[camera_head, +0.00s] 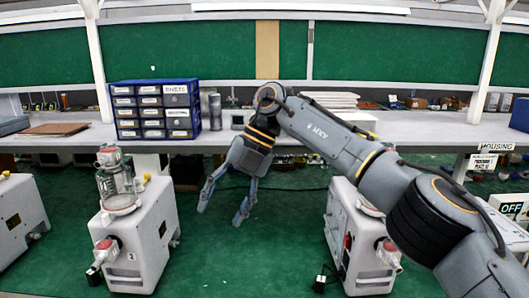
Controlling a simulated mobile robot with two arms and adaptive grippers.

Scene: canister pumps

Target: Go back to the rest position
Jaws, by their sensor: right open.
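My right gripper (222,200) hangs in the middle of the head view with its two fingers spread apart, pointing down. It is open and nothing is between the fingers. It is over the gap between two white pump units, apart from both. The left pump unit (148,240) carries a clear canister (115,183) with a red and white top. The right pump unit (350,235) is partly hidden behind my right arm. My left gripper is not in view.
A shelf (330,128) runs across the back, holding a blue drawer cabinet (155,110), a grey cylinder (215,112) and a white stack (330,100). Another white unit (20,220) stands at far left. The green surface (225,262) between the pumps is mostly clear, with a small black plug (320,282).

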